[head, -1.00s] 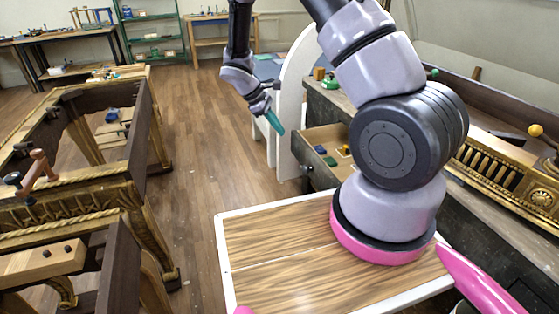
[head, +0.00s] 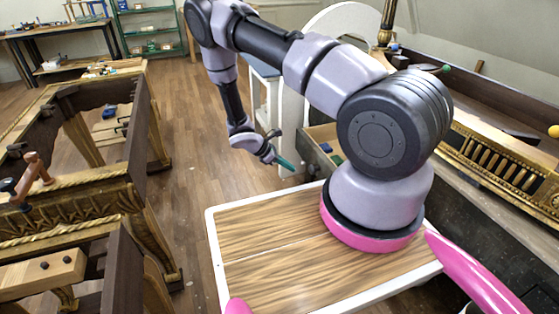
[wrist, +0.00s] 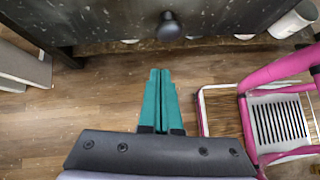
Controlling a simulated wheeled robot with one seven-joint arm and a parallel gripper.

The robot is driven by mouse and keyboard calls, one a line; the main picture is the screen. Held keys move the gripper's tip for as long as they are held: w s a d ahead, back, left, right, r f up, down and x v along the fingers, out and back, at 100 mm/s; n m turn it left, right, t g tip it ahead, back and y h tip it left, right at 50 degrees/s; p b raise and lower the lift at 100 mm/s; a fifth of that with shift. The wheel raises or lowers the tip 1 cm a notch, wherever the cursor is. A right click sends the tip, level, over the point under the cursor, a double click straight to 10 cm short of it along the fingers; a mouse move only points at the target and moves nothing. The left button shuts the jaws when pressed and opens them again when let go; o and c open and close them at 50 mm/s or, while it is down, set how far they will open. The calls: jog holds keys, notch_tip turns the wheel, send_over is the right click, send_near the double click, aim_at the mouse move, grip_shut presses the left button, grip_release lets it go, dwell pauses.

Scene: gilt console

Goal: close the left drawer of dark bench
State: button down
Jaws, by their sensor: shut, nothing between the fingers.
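The dark bench (head: 480,212) runs along the right side of the head view. Its left drawer (head: 321,132) stands pulled out, with its pale wooden inside showing; my arm hides part of it. In the wrist view the dark drawer front (wrist: 100,18) with a round black knob (wrist: 170,27) fills the top. My gripper (head: 289,165) is low, just outside the drawer front in the head view. Its teal fingers (wrist: 160,72) are together and empty in the wrist view, pointing toward the front below the knob, with no contact visible.
Small green and blue pieces (head: 337,159) lie in the drawer. Gilt-trimmed dark frames (head: 95,205) stand on the left. Open wooden floor (head: 205,140) lies between them and the bench. A gilt console piece (head: 490,155) lies on the bench.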

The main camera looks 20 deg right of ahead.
jog(key=shift+s+d+f, duration=0.1)
jog(key=shift+s+d, duration=0.05)
jog(key=shift+d, duration=0.65)
jog(key=shift+s+d+f, duration=0.1)
jog(key=shift+d+f, duration=0.05)
jog(key=shift+d, duration=0.7)
jog(key=shift+s+d+f, duration=0.1)
jog(key=shift+s+d, duration=0.05)
jog(key=shift+d, duration=0.65)
jog(key=d, duration=1.7)
jog(key=w+d, duration=0.1)
jog(key=d, duration=0.8)
jog(key=shift+s+d, duration=0.1)
jog(key=shift+d+r, duration=0.1)
